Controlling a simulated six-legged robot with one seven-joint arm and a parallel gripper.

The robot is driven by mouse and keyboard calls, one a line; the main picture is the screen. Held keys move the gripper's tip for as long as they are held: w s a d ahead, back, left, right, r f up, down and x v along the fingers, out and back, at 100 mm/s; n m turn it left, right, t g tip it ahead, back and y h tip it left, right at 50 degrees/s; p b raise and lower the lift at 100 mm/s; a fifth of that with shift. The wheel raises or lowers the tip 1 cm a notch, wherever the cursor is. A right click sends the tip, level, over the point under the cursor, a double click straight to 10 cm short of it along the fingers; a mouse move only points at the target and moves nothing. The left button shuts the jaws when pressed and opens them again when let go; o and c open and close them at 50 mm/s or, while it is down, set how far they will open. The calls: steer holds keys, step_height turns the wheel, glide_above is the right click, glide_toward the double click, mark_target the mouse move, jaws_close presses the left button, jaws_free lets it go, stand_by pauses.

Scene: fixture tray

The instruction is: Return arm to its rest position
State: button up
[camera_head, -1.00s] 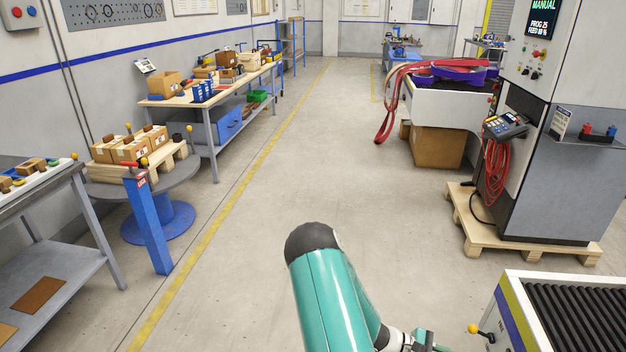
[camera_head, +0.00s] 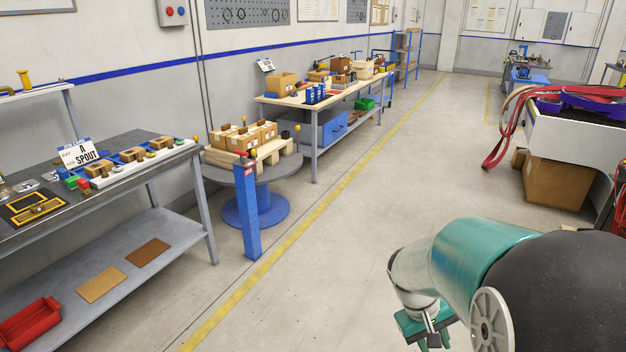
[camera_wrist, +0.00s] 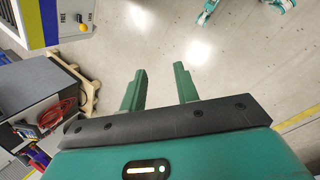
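My teal arm is folded at the lower right of the head view, with its dark rounded joint close to the camera. My gripper (camera_head: 424,326) hangs low over the floor, partly cut off by the bottom edge of the head view. In the wrist view my gripper (camera_wrist: 160,70) shows two green fingers standing apart, with only grey floor between them. It holds nothing and touches nothing.
At left, a grey workbench (camera_head: 175,238) carries a white fixture tray (camera_head: 152,164) with wooden blocks. A blue post (camera_head: 248,215) and a round table (camera_head: 283,168) with boxes stand beyond it. Open floor (camera_head: 340,240) lies in the middle. A wooden pallet (camera_wrist: 90,100) shows in the wrist view.

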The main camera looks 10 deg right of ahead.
steer(key=s+a+r+t+y, duration=0.2)
steer(key=a+r+t, duration=0.2)
steer(key=a+r, duration=0.4)
steer(key=s+a+r+t+y, duration=0.2)
steer(key=a+r+t, duration=0.1)
steer(key=a+r, duration=0.5)
steer(key=shift+s+a+t, duration=0.35)
steer(key=shift+a+t, duration=0.05)
steer(key=shift+a, duration=0.85)
steer(key=shift+d, duration=0.15)
